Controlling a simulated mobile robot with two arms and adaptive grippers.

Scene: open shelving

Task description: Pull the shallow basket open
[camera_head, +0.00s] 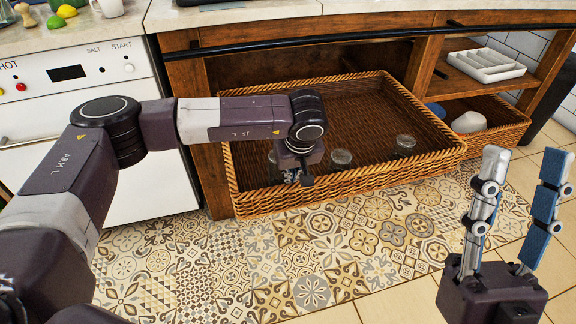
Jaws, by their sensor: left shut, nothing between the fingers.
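The shallow basket (350,192) is a wide brown wicker tray under the wooden counter. It sticks well out of the shelving over the patterned floor. My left arm reaches over its left side. My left gripper (293,172) points down inside the basket near its front left, shut with nothing in it. Its fingertips are mostly hidden by the wrist, and I cannot tell whether it touches the wicker. My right gripper (525,168) is open and empty, pointing up at the lower right, apart from the basket.
Small glass jars (404,142) stand in the basket. A second, smaller wicker basket (500,128) with a white bowl (469,122) is at right, below a shelf with a white divided tray (485,65). A white oven (120,150) stands at left. The patterned floor (330,262) in front is clear.

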